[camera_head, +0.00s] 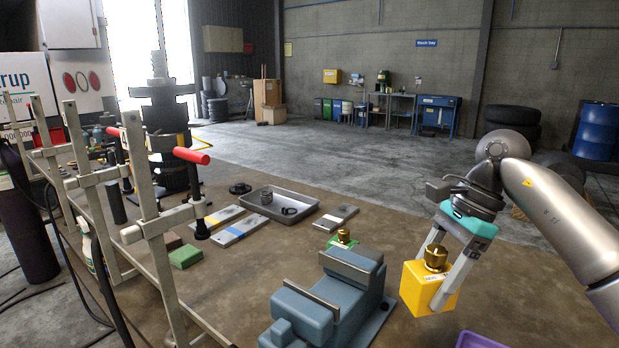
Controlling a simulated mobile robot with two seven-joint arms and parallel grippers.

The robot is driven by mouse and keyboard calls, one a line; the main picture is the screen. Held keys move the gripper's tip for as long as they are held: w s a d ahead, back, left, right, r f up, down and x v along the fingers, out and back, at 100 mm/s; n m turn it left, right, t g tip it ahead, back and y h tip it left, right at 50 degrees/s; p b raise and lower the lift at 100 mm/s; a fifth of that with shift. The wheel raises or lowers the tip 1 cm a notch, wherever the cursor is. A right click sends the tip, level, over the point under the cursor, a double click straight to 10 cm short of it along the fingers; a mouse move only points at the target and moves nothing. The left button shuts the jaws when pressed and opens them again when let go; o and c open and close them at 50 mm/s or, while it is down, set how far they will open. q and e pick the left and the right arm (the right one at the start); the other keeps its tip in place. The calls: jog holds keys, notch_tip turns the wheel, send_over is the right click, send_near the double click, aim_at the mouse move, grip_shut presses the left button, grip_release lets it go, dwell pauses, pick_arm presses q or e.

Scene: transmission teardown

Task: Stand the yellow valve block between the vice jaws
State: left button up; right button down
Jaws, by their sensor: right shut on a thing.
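The yellow valve block (416,286) has a brass fitting on top and a small white label. My right gripper (432,282) is shut on it, with a finger on either side, and holds it nearly upright to the right of the vice. The blue-grey vice (305,318) stands on the workbench with two pale jaw plates, and the gap between its jaws looks empty. Whether the block's underside touches the bench is hard to tell. My left gripper is not in view.
A green block with a brass fitting (343,239) is just behind the vice. A grey metal tray (279,195) and flat plates (240,228) lie farther back. Upright clamps (153,222) line the left side. A purple item's edge (480,341) shows at the bottom. Bare bench (235,285) lies left of the vice.

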jog(key=s+a+f+n+g+h+b, duration=0.1)
jog(key=s+f+n+h, duration=0.1)
jog(key=s+f+n, duration=0.2)
jog(key=s+a+f+n+g+h+b, duration=0.1)
jog(key=s+a+f+n+g+h, duration=0.1)
jog(key=s+f+n, duration=0.3)
jog(key=s+n, duration=0.3)
jog(key=n, duration=0.3)
jog(key=shift+s+a+n, duration=0.2)
jog(key=shift+s+n, duration=0.05)
jog(key=shift+n, duration=0.15)
jog(key=shift+d, duration=0.15)
